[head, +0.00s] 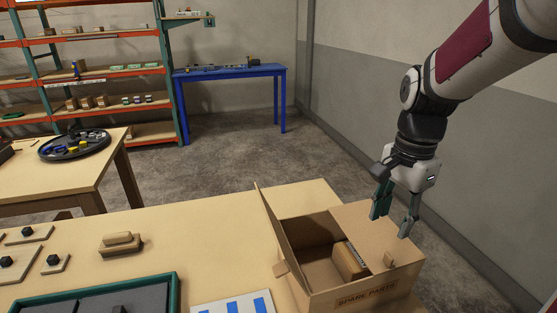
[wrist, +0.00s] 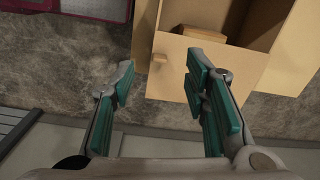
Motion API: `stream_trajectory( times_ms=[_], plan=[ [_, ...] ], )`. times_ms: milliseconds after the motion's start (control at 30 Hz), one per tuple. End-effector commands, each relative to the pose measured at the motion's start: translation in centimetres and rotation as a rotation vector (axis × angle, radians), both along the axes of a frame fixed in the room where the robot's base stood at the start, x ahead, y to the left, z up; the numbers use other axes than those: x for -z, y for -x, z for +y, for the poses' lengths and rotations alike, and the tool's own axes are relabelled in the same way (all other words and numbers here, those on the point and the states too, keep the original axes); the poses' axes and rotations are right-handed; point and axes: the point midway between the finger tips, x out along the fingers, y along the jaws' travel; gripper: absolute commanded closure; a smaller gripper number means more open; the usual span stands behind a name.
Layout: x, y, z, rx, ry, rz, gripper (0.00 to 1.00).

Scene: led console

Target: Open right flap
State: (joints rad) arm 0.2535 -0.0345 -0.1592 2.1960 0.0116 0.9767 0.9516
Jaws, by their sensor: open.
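A cardboard box (head: 315,262) marked SPARE PARTS stands on the light wooden table. Its left flap (head: 279,232) stands up, tilted outward. Its right flap (head: 372,222) lies flat over the right part of the opening. My gripper (head: 390,226) is open and empty, above the right flap's far right side. The fingers hide part of the flap.
A brown block (head: 349,261) lies inside the box, partly under the right flap. A green-rimmed tray (head: 176,285), a blue-and-white sheet (head: 240,304) and a wooden handled block (head: 121,243) lie left of the box. Open floor lies behind and right of the table.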

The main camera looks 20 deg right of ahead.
Motion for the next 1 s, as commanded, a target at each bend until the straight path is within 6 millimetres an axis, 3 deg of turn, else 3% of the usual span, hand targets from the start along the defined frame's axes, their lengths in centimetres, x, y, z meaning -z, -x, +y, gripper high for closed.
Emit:
stream_trajectory(
  times_ms=[33,200,433,1000],
  plan=[
    [-1.0,0.4,-0.9,0.044,0.002,0.006,0.58],
    [-1.6,-0.4,-2.9,0.146,0.01,0.01,0.58],
    [-0.5,-0.8,-3.5,0.174,0.012,0.012,0.58],
    [9.8,-0.8,-3.4,0.17,0.01,0.015,0.58]
  ],
)
